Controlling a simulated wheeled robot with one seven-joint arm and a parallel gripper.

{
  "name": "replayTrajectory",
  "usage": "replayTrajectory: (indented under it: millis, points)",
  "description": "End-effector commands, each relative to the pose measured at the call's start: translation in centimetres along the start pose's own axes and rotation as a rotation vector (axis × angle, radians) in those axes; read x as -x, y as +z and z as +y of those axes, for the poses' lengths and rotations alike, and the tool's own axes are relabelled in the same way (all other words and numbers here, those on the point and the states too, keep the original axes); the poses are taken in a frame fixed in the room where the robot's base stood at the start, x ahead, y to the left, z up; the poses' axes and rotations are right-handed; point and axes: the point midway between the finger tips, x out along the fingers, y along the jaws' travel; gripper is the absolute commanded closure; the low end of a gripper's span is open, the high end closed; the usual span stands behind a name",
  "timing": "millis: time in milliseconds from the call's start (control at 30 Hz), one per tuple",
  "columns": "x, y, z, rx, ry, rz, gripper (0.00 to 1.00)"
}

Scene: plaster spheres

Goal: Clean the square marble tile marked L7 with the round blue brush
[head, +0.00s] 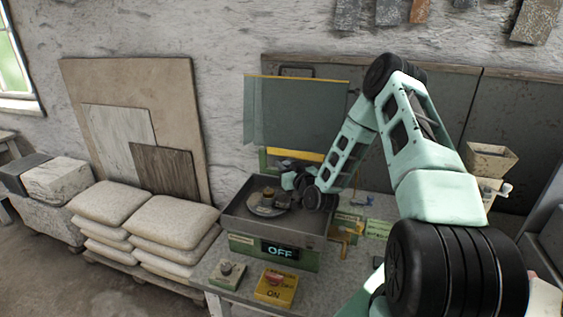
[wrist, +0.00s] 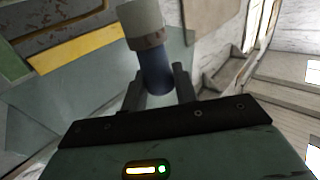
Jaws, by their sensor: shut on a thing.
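My gripper (wrist: 158,85) is shut on a dark blue cylinder (wrist: 157,79), which appears to be the round blue brush. The cylinder has a brownish band and a pale grey end pointing away from the fingers. In the head view my gripper (head: 291,182) is at the right side of a grey metal tray (head: 236,222), low and near a round grey disc (head: 262,211) inside it. A small brownish piece stands on the disc. I cannot make out a square tile marked L7 in either view.
The tray sits on a green machine with a display (head: 280,251) reading OFF. A yellow box (head: 276,289) with a red button and a green control box (head: 228,274) stand in front. A teal panel (head: 295,112) rises behind. Stacked sacks (head: 170,222) lie left.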

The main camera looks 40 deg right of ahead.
Motion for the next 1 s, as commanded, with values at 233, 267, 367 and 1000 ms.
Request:
replayTrajectory:
  millis: [233,267,367,1000]
  points:
    - [0.0,1.8,0.0,-0.002,0.0,-0.001,0.94]
    - [0.1,2.1,0.0,-0.002,0.0,-0.001,0.94]
    - [0.0,3.1,0.0,-0.001,0.001,0.0,0.94]
    - [0.1,6.8,-0.1,0.0,-0.001,0.001,0.94]
